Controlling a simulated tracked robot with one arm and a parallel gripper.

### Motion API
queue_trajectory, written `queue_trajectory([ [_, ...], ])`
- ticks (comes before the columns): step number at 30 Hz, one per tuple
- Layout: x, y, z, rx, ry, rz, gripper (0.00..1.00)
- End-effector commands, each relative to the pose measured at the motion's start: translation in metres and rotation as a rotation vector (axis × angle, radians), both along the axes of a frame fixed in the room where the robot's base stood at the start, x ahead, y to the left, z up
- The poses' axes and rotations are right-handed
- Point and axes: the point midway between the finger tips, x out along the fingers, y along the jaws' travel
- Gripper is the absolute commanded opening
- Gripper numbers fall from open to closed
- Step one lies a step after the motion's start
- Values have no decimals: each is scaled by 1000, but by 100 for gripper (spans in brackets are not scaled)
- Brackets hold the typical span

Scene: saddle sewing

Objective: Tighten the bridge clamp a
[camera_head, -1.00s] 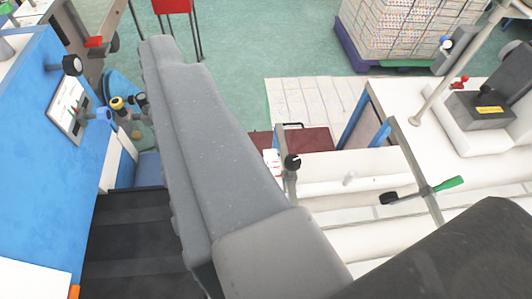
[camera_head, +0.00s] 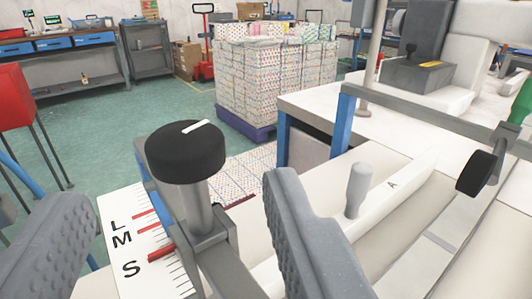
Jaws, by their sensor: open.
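A round black knob (camera_head: 186,152) with a white mark on top sits on a grey metal post, part of a clamp by a white scale plate (camera_head: 150,250) with the letters L, M, S and red lines. I see gaps on both sides and no contact. The clamp's lower part is cut off by the frame's bottom edge.
On the right, a metal bar carries another black knob (camera_head: 476,172) and a green handle (camera_head: 522,104). A blue-legged white table (camera_head: 310,105) and a grey box (camera_head: 415,74) stand behind. A pallet of stacked sheets (camera_head: 275,90) is farther back.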

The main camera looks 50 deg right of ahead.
Motion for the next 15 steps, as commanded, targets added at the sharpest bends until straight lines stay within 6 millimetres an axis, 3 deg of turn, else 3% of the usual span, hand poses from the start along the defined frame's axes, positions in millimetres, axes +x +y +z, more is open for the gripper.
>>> queue_trajectory([
  [15,46,-41,-1,3,0,0,54],
])
